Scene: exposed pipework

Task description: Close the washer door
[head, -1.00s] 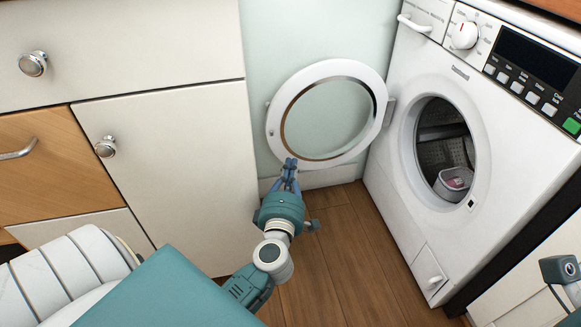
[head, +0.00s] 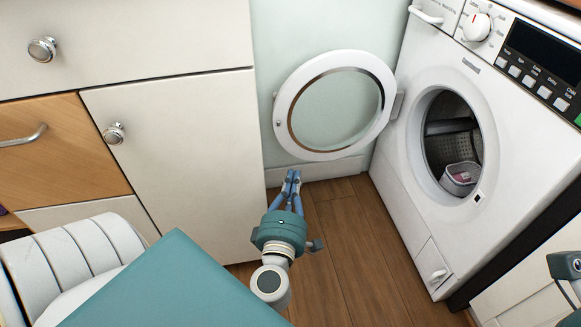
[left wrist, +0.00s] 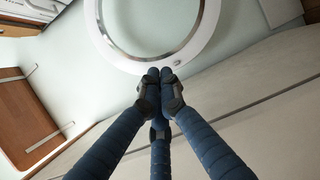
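The white washer (head: 430,140) stands at the right with its round opening facing left. Its round door (head: 369,133), a white ring with clear glass, is swung wide open on the hinge side nearest the back wall. My left gripper (head: 292,175) is below the door's lower left edge in the head view, its fingers together and empty. In the left wrist view the fingertips (left wrist: 160,74) are together close to the rim of the door (left wrist: 190,58); whether they touch it I cannot tell. Part of my right arm shows at the lower right edge; its gripper fingers are not clearly visible.
White cabinets (head: 180,150) with round knobs and a wooden drawer (head: 55,150) stand at the left. A small container (head: 460,177) lies inside the drum. The wooden floor (head: 345,240) between cabinets and washer is clear.

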